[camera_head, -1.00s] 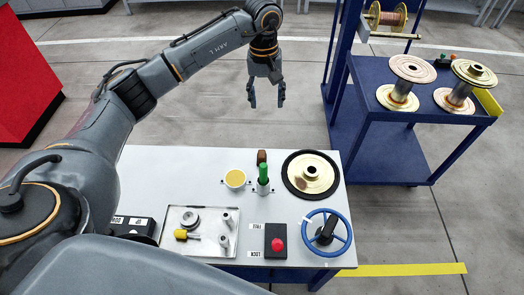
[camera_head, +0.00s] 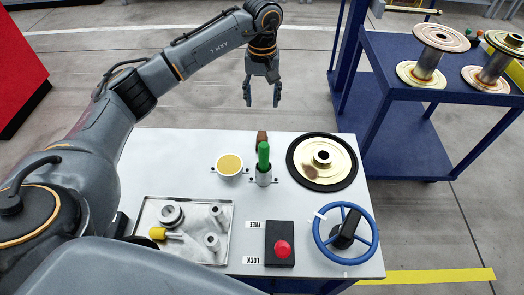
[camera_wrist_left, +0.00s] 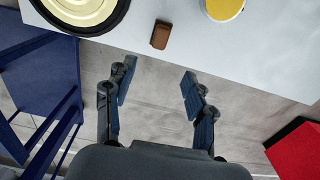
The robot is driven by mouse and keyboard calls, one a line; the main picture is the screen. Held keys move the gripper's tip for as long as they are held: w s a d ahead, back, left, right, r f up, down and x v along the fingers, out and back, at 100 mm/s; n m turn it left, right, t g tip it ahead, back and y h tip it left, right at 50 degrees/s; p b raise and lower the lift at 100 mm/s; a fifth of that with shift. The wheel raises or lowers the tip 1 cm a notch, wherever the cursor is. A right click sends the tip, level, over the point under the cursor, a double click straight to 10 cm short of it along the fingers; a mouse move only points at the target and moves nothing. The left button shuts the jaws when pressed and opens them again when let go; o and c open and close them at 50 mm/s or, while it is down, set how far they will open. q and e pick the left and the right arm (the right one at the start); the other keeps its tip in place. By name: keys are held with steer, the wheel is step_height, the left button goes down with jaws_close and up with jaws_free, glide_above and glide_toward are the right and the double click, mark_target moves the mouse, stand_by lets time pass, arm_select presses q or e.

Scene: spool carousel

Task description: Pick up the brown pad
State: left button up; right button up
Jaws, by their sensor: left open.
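The brown pad (camera_head: 262,137) is a small block at the far edge of the white table (camera_head: 185,145). In the head view it is partly hidden behind a green-handled tool in a metal holder (camera_head: 264,165). The pad also shows whole in the left wrist view (camera_wrist_left: 160,35), near the table's edge. My left gripper (camera_head: 262,102) is open and empty, past the table's far edge and apart from the pad. Its two fingers also show in the left wrist view (camera_wrist_left: 157,85), with floor between them. My right gripper is in neither view.
A yellow-filled cup (camera_head: 229,164) and a black-rimmed disc (camera_head: 322,162) flank the pad. A metal tray (camera_head: 185,248), red button box (camera_head: 280,244) and blue handwheel (camera_head: 345,233) are nearer. A blue cart (camera_head: 400,140) with spools stands right.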

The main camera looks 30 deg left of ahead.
mark_target(262, 135)
arm_select(q)
step_height(262, 135, down, 10)
steer(key=shift+s+r+b, duration=0.1)
steer(key=shift+b, duration=0.3)
step_height(262, 135, down, 4)
steer(key=shift+s+d+f, duration=0.1)
steer(key=shift+s+f, duration=0.05)
steer(key=shift+f, duration=0.45)
jaws_close()
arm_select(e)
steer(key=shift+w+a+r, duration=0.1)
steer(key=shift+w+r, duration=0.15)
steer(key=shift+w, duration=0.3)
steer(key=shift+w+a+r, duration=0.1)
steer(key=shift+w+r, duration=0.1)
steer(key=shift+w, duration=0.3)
arm_select(q)
steer(key=shift+r, duration=0.15)
